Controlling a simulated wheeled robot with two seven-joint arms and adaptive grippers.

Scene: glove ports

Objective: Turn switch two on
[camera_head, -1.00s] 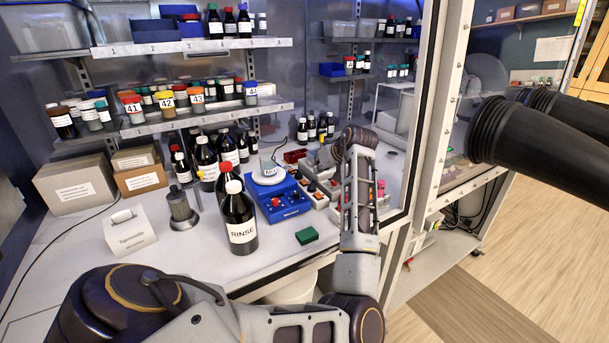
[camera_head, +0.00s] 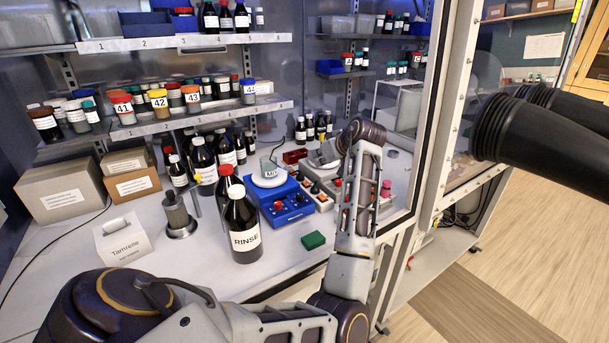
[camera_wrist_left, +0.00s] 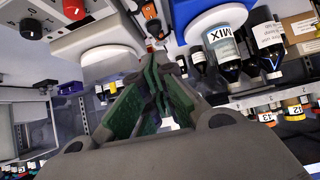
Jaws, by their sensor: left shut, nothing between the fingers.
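My left arm reaches over the bench in the head view, its wrist (camera_head: 362,132) above the small grey control boxes (camera_head: 322,200). Its fingers are hard to make out there. In the left wrist view my left gripper (camera_wrist_left: 155,100) is shut and empty, its green-padded fingers close together.
A blue stirrer (camera_head: 283,205) with a beaker stands left of the control boxes. The RINSE bottle (camera_head: 241,228) stands in front of it, with a green block (camera_head: 313,240) to the right. Shelves of jars (camera_head: 160,102) line the back. Black gloves (camera_head: 510,125) jut in at right.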

